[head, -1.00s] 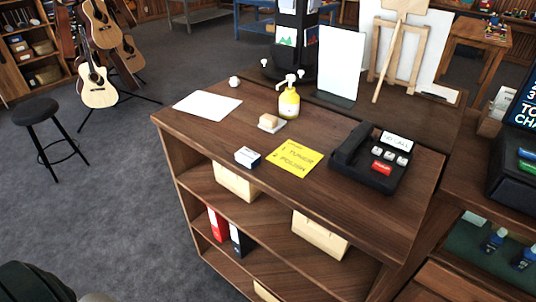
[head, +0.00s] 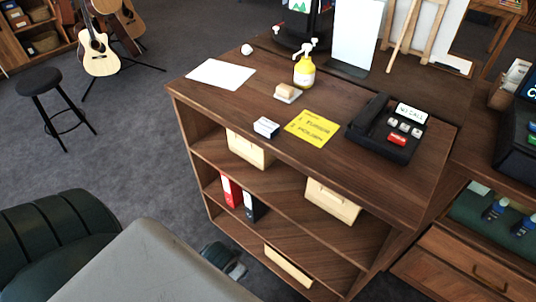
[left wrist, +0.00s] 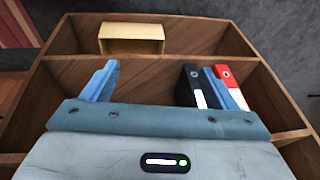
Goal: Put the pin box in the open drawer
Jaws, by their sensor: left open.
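A small white-and-blue box (head: 266,127), which I take to be the pin box, lies on the wooden counter (head: 225,105), left of the yellow note. My left gripper (head: 224,260) is low in front of the counter's shelves, well below the box and mostly hidden by my arm. In the left wrist view the left gripper (left wrist: 158,78) has its blue-grey fingers wide apart with nothing between them, facing the shelves. A closed-looking drawer front with a handle (head: 492,282) is at the lower right. I cannot make out an open drawer for certain. My right gripper is not in view.
On the counter are a yellow note (head: 312,128), a phone-like black device (head: 385,130), a yellow pump bottle (head: 304,72) and white paper (head: 220,74). Red (head: 231,190) and black (head: 254,207) binders stand on the shelf. A black stool (head: 52,90) stands left on open floor.

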